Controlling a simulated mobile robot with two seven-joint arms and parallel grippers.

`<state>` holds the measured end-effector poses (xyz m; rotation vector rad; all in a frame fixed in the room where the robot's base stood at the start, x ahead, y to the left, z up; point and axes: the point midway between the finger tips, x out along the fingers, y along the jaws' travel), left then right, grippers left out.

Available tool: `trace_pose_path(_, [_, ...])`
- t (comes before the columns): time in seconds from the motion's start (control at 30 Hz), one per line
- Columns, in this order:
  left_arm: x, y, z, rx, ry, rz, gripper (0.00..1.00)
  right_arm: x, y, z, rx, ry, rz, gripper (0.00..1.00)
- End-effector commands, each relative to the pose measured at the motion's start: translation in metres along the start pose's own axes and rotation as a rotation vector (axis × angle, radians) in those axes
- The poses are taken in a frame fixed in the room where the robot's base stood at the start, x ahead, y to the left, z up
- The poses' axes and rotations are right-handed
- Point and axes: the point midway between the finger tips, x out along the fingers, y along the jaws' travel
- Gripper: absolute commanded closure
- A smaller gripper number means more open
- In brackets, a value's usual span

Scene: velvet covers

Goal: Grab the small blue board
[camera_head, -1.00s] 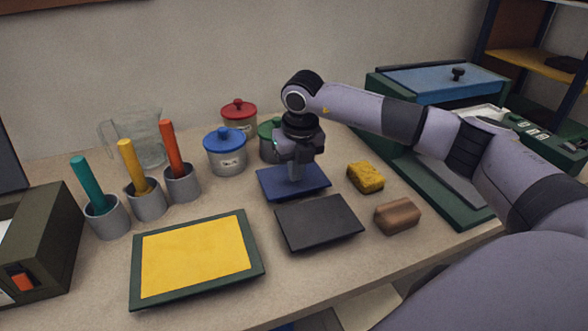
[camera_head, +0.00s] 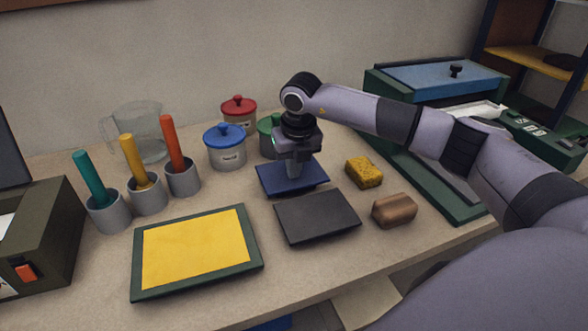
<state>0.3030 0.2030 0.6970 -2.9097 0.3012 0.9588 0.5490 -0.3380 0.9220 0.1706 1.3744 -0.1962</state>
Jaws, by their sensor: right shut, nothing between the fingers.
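The small blue board (camera_head: 309,178) lies flat on the table in the middle of the view, behind a dark grey board (camera_head: 317,216). My right gripper (camera_head: 293,180) points straight down over the middle of the blue board, with its fingertips at or just above the surface. It is shut with nothing between its fingers. The gripper hides part of the board's middle and back edge, and I cannot tell whether the tips touch it. My left gripper is not in view.
A yellow sponge (camera_head: 364,172) and a brown block (camera_head: 394,210) lie to the right. Blue (camera_head: 225,147), red and green lidded jars stand behind. A yellow panel in a green frame (camera_head: 196,248) lies front left. Coloured handles stand in grey cups (camera_head: 147,195). A green machine (camera_head: 440,185) is at right.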

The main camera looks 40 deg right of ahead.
Motion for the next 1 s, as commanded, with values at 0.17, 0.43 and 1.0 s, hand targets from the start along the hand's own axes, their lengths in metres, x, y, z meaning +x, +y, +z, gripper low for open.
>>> trace_pose_path(0.17, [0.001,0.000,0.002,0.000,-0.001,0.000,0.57,0.010,0.000,-0.009,-0.008,0.033,-0.010,1.00])
trace_pose_path(0.43, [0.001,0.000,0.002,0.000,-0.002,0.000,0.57,0.009,-0.001,-0.009,-0.007,0.030,-0.011,1.00])
trace_pose_path(1.0, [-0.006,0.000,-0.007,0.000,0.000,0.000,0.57,-0.006,-0.008,-0.003,-0.006,0.028,-0.010,1.00])
